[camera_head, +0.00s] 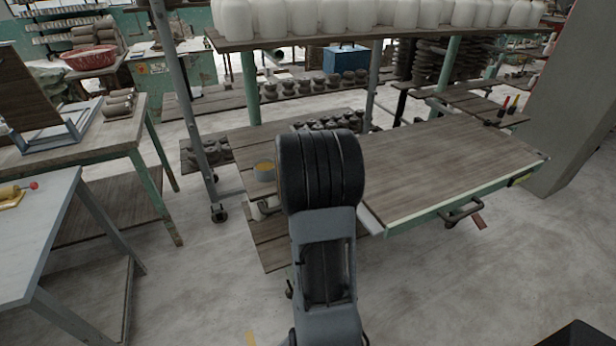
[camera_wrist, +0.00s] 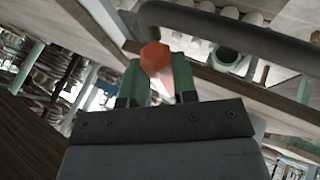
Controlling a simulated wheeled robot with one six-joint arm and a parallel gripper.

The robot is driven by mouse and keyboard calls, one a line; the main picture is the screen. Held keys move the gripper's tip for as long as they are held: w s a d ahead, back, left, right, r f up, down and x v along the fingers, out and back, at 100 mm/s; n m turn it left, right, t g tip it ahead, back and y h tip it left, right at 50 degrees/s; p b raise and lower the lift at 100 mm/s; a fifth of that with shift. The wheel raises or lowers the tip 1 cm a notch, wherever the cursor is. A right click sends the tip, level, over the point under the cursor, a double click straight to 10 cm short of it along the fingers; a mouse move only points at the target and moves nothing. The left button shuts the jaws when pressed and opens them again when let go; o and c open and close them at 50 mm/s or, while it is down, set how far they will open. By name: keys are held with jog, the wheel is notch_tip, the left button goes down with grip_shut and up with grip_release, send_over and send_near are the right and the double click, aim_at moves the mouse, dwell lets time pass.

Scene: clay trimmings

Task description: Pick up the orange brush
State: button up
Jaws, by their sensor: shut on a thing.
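The orange brush (camera_wrist: 155,57) shows in the wrist view as a faceted orange end between the two green fingers of my gripper (camera_wrist: 160,78). The fingers are shut on it, one on each side. A paler part of it shows lower down between the fingers, and the rest is hidden. In the head view my dark arm hides the gripper, and I cannot make out the brush there.
A dark curved bar (camera_wrist: 235,40) passes close beyond the fingertips in the wrist view. In the head view a wooden table (camera_head: 440,165) with a green edge stands right of my arm. A grey table (camera_head: 35,225) stands at left. The floor (camera_head: 500,290) at front right is mostly clear.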

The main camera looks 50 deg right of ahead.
jog(key=shift+c, duration=0.5)
jog(key=shift+r, duration=0.25)
notch_tip(320, 180, up, 3)
jog(key=shift+s+r, duration=0.1)
jog(key=s+a+r, duration=0.7)
jog(key=s+r, duration=0.2)
jog(key=s, duration=0.2)
jog(key=shift+s+a+r, duration=0.15)
jog(key=shift+s+a, duration=0.1)
jog(key=shift+a, duration=0.1)
dwell(1.4)
